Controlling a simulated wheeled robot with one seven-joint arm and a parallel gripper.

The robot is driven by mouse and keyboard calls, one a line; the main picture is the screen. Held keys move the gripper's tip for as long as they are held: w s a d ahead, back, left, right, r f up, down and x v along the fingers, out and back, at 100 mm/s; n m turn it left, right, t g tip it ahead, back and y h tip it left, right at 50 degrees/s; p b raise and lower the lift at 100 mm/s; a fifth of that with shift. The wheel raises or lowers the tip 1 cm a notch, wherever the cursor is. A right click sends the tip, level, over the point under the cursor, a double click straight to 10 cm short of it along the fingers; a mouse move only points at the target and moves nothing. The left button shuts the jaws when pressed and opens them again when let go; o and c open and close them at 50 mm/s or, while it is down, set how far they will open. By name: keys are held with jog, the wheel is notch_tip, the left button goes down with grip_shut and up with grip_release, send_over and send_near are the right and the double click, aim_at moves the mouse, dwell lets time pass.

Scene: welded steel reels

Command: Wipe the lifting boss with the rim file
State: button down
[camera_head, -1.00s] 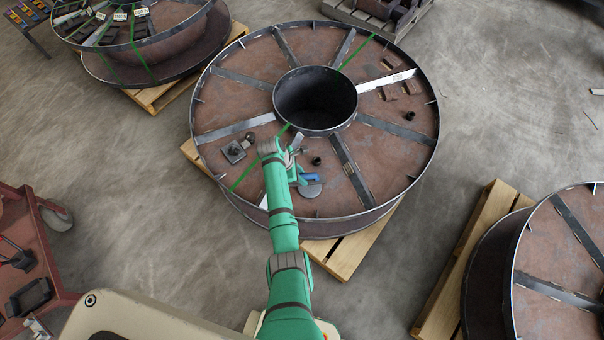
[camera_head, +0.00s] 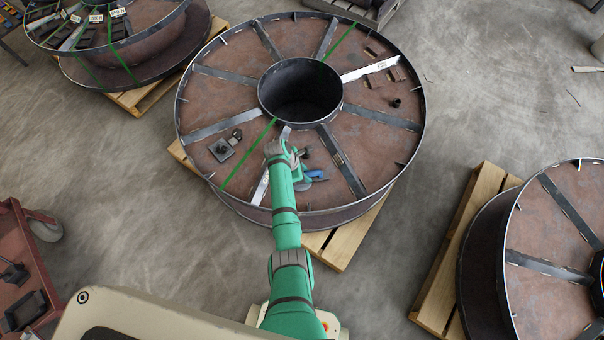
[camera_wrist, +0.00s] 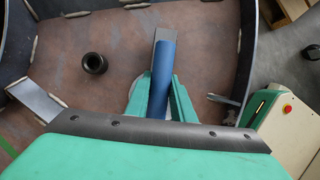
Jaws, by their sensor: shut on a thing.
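My gripper (camera_wrist: 160,100) is shut on the rim file (camera_wrist: 161,75), a blue bar with a grey end. In the head view the blue file (camera_head: 317,174) shows at the end of my green arm, over the near part of the reel's face. The lifting boss (camera_wrist: 95,62), a short dark hollow cylinder, stands upright on the reel, left of the file and apart from it in the wrist view. In the head view a small dark shape beside my gripper looks like this boss (camera_head: 306,153), partly hidden.
The reel (camera_head: 215,88) has raised spokes, a rim and a deep central hub (camera_head: 300,92). A dark clamp-like block (camera_head: 221,149) lies left of my gripper, a second dark cylinder (camera_head: 396,103) at right. A pale rounded thing (camera_wrist: 135,98) shows beneath my fingers.

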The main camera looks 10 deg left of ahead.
jog(key=shift+w+d, duration=0.15)
jog(key=shift+d, duration=0.5)
jog(key=shift+d+r, duration=0.1)
jog(key=shift+d, duration=0.1)
jog(key=shift+a+f, duration=0.2)
jog(key=shift+a, duration=0.5)
jog(key=shift+s+a, duration=0.3)
jog(key=shift+a, duration=0.7)
jog(key=shift+s+a, duration=0.25)
jog(key=shift+a, duration=0.75)
jog(key=shift+s+a, duration=0.3)
jog(key=shift+a, duration=0.7)
jog(key=shift+a+r, duration=0.1)
jog(key=shift+r, duration=0.3)
notch_tip(320, 180, up, 2)
jog(key=shift+w+r, duration=0.1)
jog(key=shift+r, duration=0.05)
jog(key=shift+d+r, duration=0.2)
jog(key=shift+r, duration=2.4)
